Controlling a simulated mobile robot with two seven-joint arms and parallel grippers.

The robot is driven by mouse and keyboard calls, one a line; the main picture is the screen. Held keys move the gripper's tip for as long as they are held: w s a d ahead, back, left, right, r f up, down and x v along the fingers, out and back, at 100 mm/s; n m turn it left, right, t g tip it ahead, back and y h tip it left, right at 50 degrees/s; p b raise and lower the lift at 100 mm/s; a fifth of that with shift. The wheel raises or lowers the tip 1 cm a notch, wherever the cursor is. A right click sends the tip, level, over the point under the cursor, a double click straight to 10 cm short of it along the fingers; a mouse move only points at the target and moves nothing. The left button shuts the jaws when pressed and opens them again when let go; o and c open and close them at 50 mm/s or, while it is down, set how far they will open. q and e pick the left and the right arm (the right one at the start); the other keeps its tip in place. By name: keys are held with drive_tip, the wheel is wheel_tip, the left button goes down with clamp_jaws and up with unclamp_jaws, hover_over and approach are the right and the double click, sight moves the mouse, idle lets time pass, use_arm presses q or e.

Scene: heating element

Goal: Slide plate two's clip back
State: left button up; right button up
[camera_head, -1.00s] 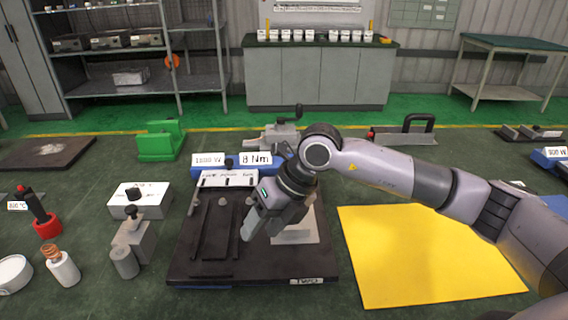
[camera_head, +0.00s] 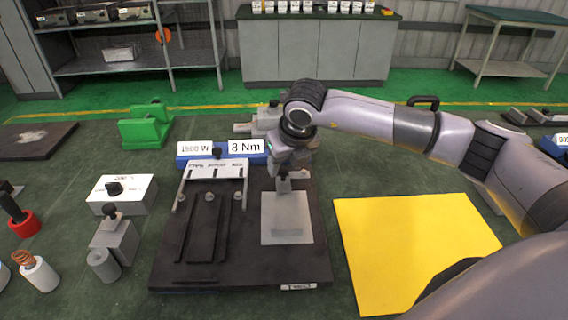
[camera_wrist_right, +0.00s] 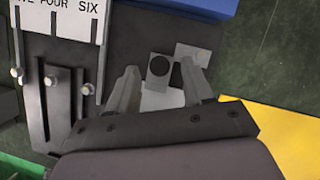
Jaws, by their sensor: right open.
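Plate two is a dark board (camera_head: 165,270) with a label at its front edge, which read "TWO" a second ago. A light grey square pad (camera_head: 270,228) lies on its right half. My right gripper (camera_head: 284,178) points down over the back of this pad. In the right wrist view, a small grey block with a black round top (camera_wrist_right: 160,72), which looks like the clip, sits between the open fingers of the gripper (camera_wrist_right: 160,88). I see no clear finger contact with it. The gripper partly hides the clip in the head view. My left gripper is out of view.
On the board's left are dark rails with screws and a white label strip (camera_head: 216,171). A blue block (camera_head: 186,163) with "8 Nm" and wattage tags stands behind. A yellow mat (camera_head: 410,240) lies right. A white box (camera_head: 122,194) and grey clamp-like parts stand left.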

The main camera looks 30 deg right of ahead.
drive_tip(key=shift+x, duration=0.85)
clamp_jaws()
drive_tip(key=w+b, duration=0.1)
drive_tip(key=w+d+b, duration=0.1)
drive_tip(key=w+b, duration=0.1)
drive_tip(key=w, duration=0.1)
drive_tip(key=shift+d, duration=0.35)
drive_tip(key=shift+w+d, duration=0.25)
drive_tip(key=shift+w, duration=0.15)
drive_tip(key=shift+r, duration=0.15)
